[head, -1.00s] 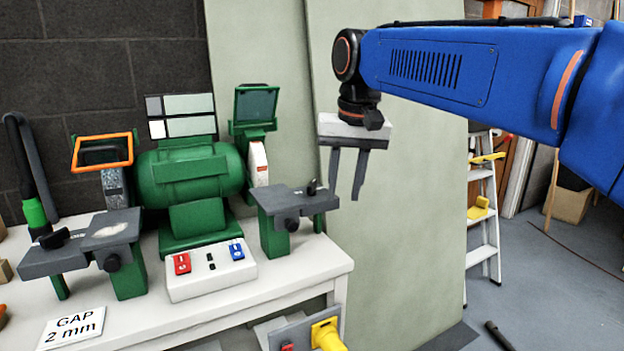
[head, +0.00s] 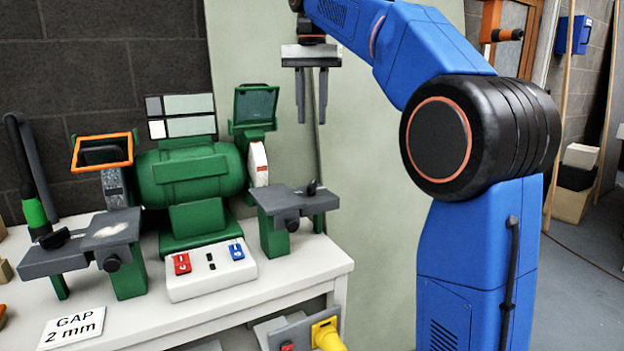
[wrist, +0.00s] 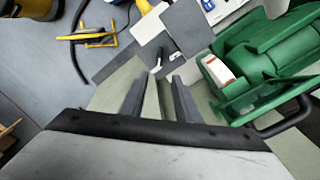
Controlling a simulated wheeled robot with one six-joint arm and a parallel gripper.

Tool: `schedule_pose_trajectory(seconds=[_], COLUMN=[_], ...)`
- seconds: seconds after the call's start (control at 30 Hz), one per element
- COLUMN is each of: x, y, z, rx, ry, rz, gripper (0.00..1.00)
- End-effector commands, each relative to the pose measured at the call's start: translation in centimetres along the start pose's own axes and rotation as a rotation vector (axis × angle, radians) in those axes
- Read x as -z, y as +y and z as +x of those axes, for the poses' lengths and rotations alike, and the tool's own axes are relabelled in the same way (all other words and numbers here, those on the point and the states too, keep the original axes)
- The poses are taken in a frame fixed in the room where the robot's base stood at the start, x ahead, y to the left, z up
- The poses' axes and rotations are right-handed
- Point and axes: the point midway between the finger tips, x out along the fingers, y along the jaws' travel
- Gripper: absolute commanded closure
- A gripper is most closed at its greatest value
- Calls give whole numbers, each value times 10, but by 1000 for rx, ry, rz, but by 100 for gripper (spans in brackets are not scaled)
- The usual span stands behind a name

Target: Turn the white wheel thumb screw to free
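The green bench grinder (head: 190,175) stands on the white bench. Its white wheel (head: 258,163) is on the right, under a raised green-framed shield; it also shows in the wrist view (wrist: 218,72). The grey tool rest (head: 275,199) in front of that wheel carries a black round knob (head: 293,225) on its front and a small dark lever (head: 312,187) on top. I cannot tell which is the thumb screw, nor its setting. My gripper (head: 311,118) points down, open and empty, above and behind the right rest, touching nothing. Its fingers also show in the wrist view (wrist: 158,85).
The left tool rest (head: 80,250) has its own black knob. A white switch box (head: 211,270) with red and blue switches sits before the grinder. A "GAP 2 mm" card (head: 73,327) lies at front left. A pale panel (head: 370,200) stands behind my gripper.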

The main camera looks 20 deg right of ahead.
Motion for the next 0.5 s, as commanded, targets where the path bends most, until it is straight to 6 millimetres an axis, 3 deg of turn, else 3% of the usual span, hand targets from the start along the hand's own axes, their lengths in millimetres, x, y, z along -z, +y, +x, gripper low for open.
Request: schedule_pose_trajectory(seconds=[0.5], x=[-1], y=[1], z=[81], rx=[-1], ry=[-1], rz=[-1], gripper=[70])
